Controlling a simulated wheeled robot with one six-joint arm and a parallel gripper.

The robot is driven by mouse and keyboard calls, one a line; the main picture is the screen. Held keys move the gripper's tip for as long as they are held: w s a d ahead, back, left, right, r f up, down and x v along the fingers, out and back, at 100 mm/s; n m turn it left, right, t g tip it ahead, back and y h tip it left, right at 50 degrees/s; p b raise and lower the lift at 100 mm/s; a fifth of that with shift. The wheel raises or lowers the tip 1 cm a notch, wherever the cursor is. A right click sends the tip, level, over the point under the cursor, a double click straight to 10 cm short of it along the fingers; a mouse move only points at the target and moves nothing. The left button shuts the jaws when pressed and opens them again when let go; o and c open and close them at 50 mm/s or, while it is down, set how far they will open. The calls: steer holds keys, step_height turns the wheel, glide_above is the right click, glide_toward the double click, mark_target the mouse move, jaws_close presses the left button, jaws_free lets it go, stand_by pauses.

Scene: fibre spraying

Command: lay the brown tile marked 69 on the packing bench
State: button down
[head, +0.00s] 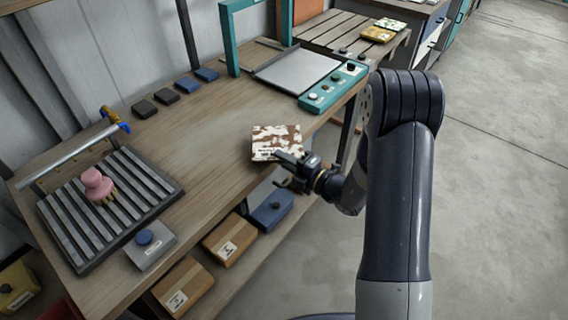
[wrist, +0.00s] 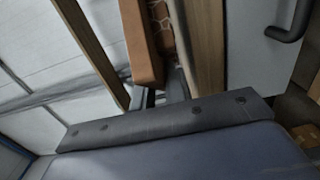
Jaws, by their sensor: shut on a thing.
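A brown and white blotched tile (head: 277,142) is at the front edge of the long wooden bench (head: 215,140). My gripper (head: 290,168) is shut on its near side. I cannot read a 69 on the tile, nor tell whether it touches the bench top. In the wrist view, the tile's brown edge (wrist: 142,45) and a strip of its patterned face show beyond my gripper (wrist: 160,96). A slatted wooden bench (head: 330,35) stands behind, bearing green and yellow patterned tiles (head: 380,32). The pictures do not label either one as the packing bench.
A teal-framed machine with a grey plate (head: 295,70) and a control panel (head: 333,88) stands at the long bench's far end. A slatted grey rack (head: 65,225) with a pink-handled brush (head: 98,185) lies at left. Boxes (head: 230,238) sit below. Bare wood lies between.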

steer(key=shift+f, duration=0.65)
steer(key=shift+f, duration=0.1)
steer(key=c, duration=1.9)
jaws_free()
steer(key=shift+f, duration=0.15)
steer(key=o, duration=0.4)
steer(key=shift+o, duration=0.2)
